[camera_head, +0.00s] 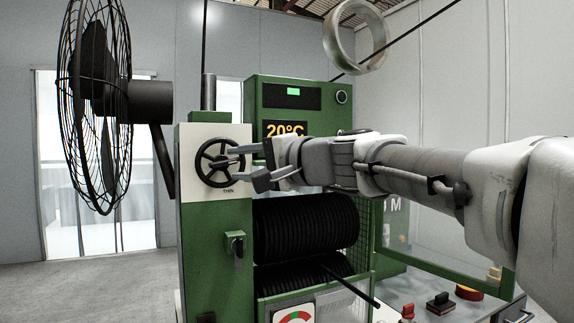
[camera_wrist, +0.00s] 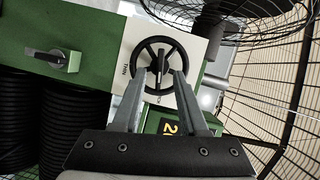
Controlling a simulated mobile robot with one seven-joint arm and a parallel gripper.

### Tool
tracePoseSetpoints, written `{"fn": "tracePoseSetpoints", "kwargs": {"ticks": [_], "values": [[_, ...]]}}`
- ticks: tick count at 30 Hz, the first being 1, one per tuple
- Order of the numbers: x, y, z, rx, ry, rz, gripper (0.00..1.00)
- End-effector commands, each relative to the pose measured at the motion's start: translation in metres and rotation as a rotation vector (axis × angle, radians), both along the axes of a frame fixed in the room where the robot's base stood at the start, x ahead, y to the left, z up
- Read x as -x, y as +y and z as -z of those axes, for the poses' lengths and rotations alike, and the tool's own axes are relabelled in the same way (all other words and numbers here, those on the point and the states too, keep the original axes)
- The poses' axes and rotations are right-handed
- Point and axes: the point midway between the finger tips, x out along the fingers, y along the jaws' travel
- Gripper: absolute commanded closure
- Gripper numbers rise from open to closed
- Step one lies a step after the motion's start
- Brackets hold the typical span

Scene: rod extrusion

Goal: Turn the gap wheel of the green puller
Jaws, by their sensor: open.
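The gap wheel (camera_head: 219,163) is a black spoked handwheel on the white upper panel of the green puller (camera_head: 208,255). The word THIN is printed below it. In the wrist view the wheel (camera_wrist: 160,64) lies straight ahead, with a dark handle across its middle. My gripper (camera_head: 240,164) comes in from the right in the head view, its fingers open and close to the wheel's right side. In the wrist view the two fingertips (camera_wrist: 159,72) overlap the wheel's near part, one to each side of the handle. I cannot tell whether they touch it.
A black caged fan (camera_head: 95,100) stands to the left, near the puller; its cage fills the wrist view's right side. Black ribbed rollers (camera_head: 305,228) lie below my arm. A dark knob (camera_head: 235,245) sits below the wheel. A green cabinet displays 20°C (camera_head: 286,128) behind.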

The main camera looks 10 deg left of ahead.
Motion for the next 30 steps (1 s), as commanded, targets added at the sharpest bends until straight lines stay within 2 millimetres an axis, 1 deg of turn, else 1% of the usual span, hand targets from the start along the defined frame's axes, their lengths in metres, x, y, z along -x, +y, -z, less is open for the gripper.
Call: {"fn": "tracePoseSetpoints", "kwargs": {"ticks": [1, 9, 15, 18, 21, 30], "values": [[0.007, -0.012, -0.002, -0.001, -0.002, 0.005, 0.57], [0.047, -0.064, -0.007, -0.001, -0.003, 0.004, 0.57], [0.070, -0.095, -0.009, -0.001, -0.001, 0.002, 0.57], [0.077, -0.104, -0.010, -0.001, -0.001, 0.001, 0.57], [0.080, -0.110, -0.009, -0.001, 0.000, 0.000, 0.57], [0.082, -0.112, -0.009, -0.001, 0.001, 0.000, 0.57]]}}
